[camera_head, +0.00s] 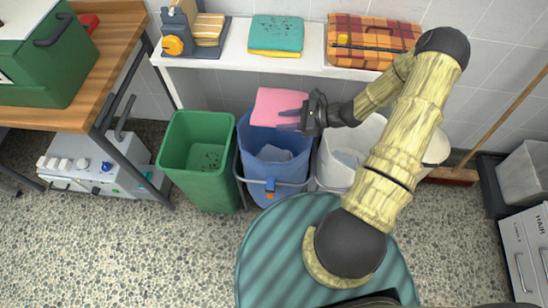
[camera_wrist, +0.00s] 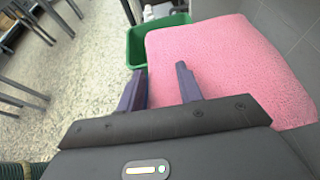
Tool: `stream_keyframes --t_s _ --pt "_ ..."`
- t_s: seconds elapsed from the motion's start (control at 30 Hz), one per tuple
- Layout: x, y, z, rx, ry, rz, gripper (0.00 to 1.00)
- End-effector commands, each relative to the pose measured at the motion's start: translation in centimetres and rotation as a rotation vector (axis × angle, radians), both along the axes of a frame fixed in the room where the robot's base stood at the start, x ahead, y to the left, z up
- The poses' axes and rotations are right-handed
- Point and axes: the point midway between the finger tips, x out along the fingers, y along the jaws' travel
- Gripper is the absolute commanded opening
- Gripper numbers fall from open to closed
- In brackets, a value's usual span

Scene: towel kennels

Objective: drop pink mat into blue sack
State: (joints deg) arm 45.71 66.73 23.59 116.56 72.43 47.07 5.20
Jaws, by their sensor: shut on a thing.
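The pink mat (camera_head: 275,104) is held in my gripper (camera_head: 297,117), above the back part of the blue sack's opening. In the wrist view the mat (camera_wrist: 225,65) spreads out ahead of my gripper (camera_wrist: 163,85), whose dark purple fingers are on it. The blue sack (camera_head: 271,170) stands on the floor below, open at the top, with some greyish-blue cloth inside. The sack is not visible in the wrist view.
A green bin (camera_head: 196,160) stands left of the sack, and a white bin (camera_head: 340,165) stands to its right. A white shelf (camera_head: 240,60) behind holds folded towels (camera_head: 276,34) and a plaid bundle (camera_head: 370,40). A wooden-topped table (camera_head: 105,50) is at left.

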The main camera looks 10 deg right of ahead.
Motion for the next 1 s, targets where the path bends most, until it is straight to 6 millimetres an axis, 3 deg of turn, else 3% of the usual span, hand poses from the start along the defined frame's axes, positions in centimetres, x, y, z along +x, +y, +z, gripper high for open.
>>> stream_keyframes --t_s 0.13,0.57,1.0 --pt "-0.1 -0.2 -1.1 -0.010 0.008 0.051 0.13" --pt "-0.1 -0.2 -1.7 -0.009 0.010 0.053 0.13" --pt "-0.1 -0.4 -6.4 -0.009 0.011 0.049 0.13"
